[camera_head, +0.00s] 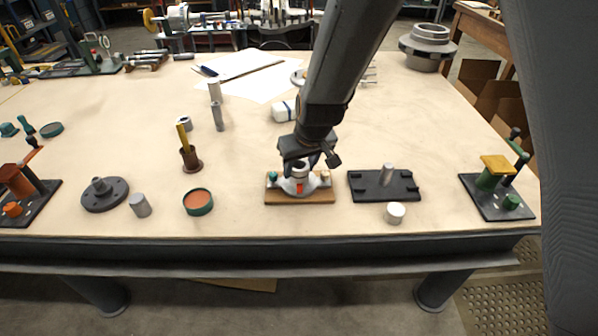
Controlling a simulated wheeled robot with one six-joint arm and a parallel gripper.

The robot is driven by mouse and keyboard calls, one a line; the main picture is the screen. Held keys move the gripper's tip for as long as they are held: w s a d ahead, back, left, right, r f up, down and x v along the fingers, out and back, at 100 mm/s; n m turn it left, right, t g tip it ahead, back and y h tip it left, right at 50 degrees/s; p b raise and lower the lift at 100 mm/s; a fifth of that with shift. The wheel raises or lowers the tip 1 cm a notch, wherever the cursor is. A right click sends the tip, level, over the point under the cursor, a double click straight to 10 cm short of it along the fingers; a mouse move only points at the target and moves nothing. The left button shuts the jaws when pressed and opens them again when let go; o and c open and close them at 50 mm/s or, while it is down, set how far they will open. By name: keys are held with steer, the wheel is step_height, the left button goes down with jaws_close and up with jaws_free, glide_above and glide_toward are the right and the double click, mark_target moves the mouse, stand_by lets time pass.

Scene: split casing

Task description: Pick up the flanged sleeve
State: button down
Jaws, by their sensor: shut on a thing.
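A pale grey round part with a dark opening, which looks like the flanged sleeve (299,171), stands at the middle of the light grey casing (290,187) on a wooden board. My gripper (301,166) comes down from above, with its fingers shut around the upper part of this piece. The fingers and wrist hide some of it. I cannot tell whether it still touches the casing. A small red patch shows on the casing's front.
A black plate with a grey pin (386,183) lies just right of the board, with a white cylinder (395,212) in front. Left are a round tin (198,202) and a brown flanged holder with a yellow stick (190,159). Bare tabletop lies behind the plate.

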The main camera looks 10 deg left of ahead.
step_height(320, 180, up, 10)
steer(key=b, duration=0.1)
stand_by(0.4)
steer(key=c, duration=1.5)
jaws_free()
steer(key=shift+c, duration=0.2)
steer(key=shift+w, duration=0.1)
jaws_close()
